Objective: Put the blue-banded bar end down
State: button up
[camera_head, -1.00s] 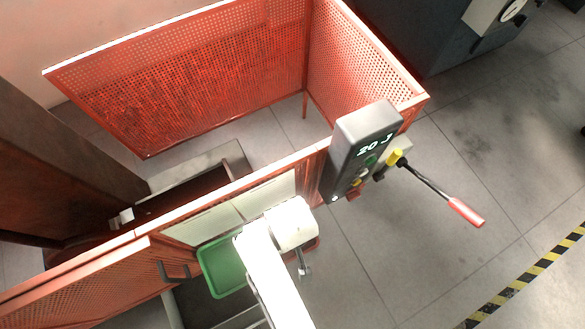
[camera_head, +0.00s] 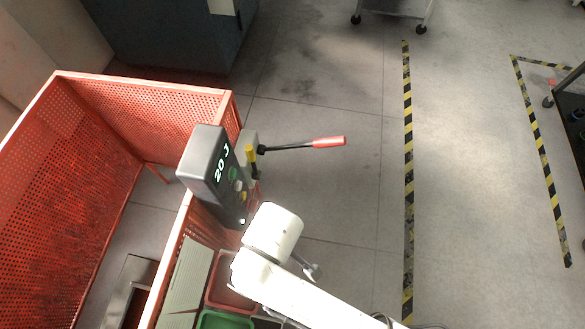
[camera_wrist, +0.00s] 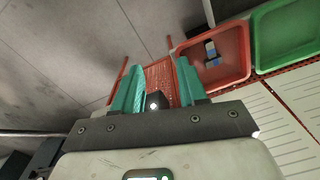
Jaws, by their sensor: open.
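A short bar piece with a blue band (camera_wrist: 210,48) lies in the red tray (camera_wrist: 240,61) in the wrist view; it is small, and its exact shape is hard to make out. The red tray also shows in the head view (camera_head: 221,268), partly behind my arm. My gripper (camera_wrist: 158,66) is open in the wrist view, its two teal fingers apart, with no bar seen between them. It points past the left side of the red tray. In the head view my white arm hides the gripper's fingers.
A green tray (camera_wrist: 285,40) adjoins the red one. A grey control box (camera_head: 208,172) reading 20 J stands on the red mesh guard (camera_head: 150,98), near my arm. A red-handled lever (camera_head: 328,142) sticks out to its right. Open floor lies right of it.

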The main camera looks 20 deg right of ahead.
jog(key=s+d+r+m, duration=0.1)
jog(key=s+d+m, duration=0.1)
jog(key=d, duration=0.6)
jog(key=s+d+r+m, duration=0.1)
jog(key=d+m, duration=0.3)
jog(key=d, duration=0.4)
jog(key=s+d+r+m+t, duration=0.1)
jog(key=s+d+m, duration=0.2)
jog(key=d, duration=0.6)
jog(key=shift+s, duration=0.55)
jog(key=shift+d, duration=0.1)
